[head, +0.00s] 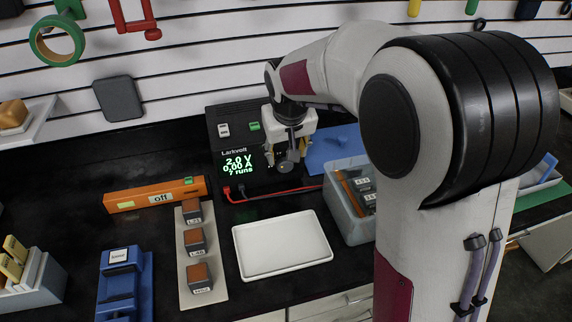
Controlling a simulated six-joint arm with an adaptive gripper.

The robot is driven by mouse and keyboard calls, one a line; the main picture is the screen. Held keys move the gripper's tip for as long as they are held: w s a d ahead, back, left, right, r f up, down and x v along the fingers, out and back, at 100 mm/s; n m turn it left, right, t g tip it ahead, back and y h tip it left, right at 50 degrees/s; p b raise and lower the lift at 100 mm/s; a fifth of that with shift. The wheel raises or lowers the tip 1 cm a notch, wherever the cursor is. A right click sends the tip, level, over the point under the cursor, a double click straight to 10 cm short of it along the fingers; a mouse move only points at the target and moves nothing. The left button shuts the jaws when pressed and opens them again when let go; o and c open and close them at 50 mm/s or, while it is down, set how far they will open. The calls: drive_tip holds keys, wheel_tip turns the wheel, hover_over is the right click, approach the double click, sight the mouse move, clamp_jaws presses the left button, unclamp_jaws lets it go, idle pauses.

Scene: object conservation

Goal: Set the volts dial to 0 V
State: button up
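The power supply (245,184) is a black box marked Larkvolt against the back wall. Its green display (238,163) reads 2.0 V, 0.00 A and 7 runs. My gripper (287,158) is in front of the right part of its face, pointing down toward the dial area. A grey rounded shape shows between or just below the fingers; I cannot tell whether it is the volts dial or part of my gripper. The gripper hides most of the controls there, and contact is not clear.
Red and black leads (275,192) run from the supply's front. A white tray (282,272), a strip with several brown-topped blocks (205,293), an orange bar marked off (150,197) and a grey bin (348,222) stand nearby.

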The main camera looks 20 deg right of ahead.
sight(286, 166)
drive_tip(key=shift+x, duration=3.9)
drive_tip(key=c, duration=1.1)
